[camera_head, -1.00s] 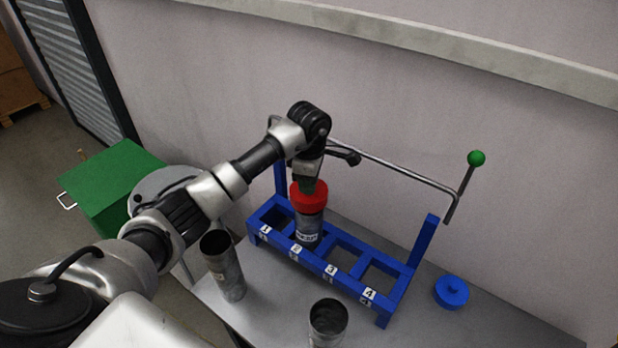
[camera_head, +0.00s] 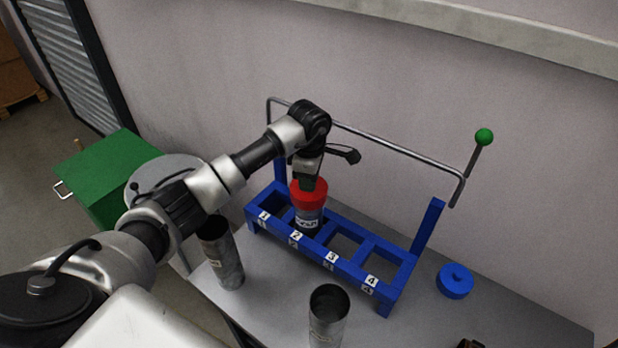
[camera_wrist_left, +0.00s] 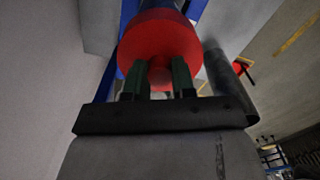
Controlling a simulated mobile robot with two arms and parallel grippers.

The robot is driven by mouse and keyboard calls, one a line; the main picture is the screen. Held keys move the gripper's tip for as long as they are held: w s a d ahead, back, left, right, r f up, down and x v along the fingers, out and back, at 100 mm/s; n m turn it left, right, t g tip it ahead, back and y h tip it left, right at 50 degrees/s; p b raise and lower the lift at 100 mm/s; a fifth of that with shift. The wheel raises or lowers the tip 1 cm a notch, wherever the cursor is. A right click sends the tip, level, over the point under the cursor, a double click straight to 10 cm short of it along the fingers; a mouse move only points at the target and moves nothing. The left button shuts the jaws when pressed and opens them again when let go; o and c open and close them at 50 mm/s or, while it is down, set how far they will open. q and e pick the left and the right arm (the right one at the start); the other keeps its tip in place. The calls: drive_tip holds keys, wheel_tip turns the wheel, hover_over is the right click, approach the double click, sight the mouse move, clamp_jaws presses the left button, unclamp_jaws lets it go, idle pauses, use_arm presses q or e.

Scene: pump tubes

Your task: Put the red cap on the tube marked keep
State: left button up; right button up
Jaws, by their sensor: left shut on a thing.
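The red cap (camera_head: 309,198) is between the fingers of my left gripper (camera_head: 309,182), which is shut on its knob from above. The cap is at the top of a grey tube (camera_head: 308,215) with a white label, which stands upright in the second slot of the blue rack (camera_head: 345,262). The label is too small to read surely. I cannot tell whether the cap is fully seated. In the left wrist view the cap (camera_wrist_left: 160,35) hides most of the tube, and both green fingers of my left gripper (camera_wrist_left: 158,78) grip its knob. My right gripper does not show.
Two open grey tubes, one at the left (camera_head: 226,262) and one in front (camera_head: 326,318), stand on the grey table. A blue cap (camera_head: 455,281) lies right of the rack. A metal bar with a green ball (camera_head: 484,137) runs behind the rack. A dark object (camera_head: 470,343) is cut off below.

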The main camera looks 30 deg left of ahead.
use_arm(q)
drive_tip(key=o, duration=1)
wheel_tip(320, 180, up, 11)
drive_tip(key=shift+f+b, duration=0.1)
drive_tip(key=shift+b, duration=1.1)
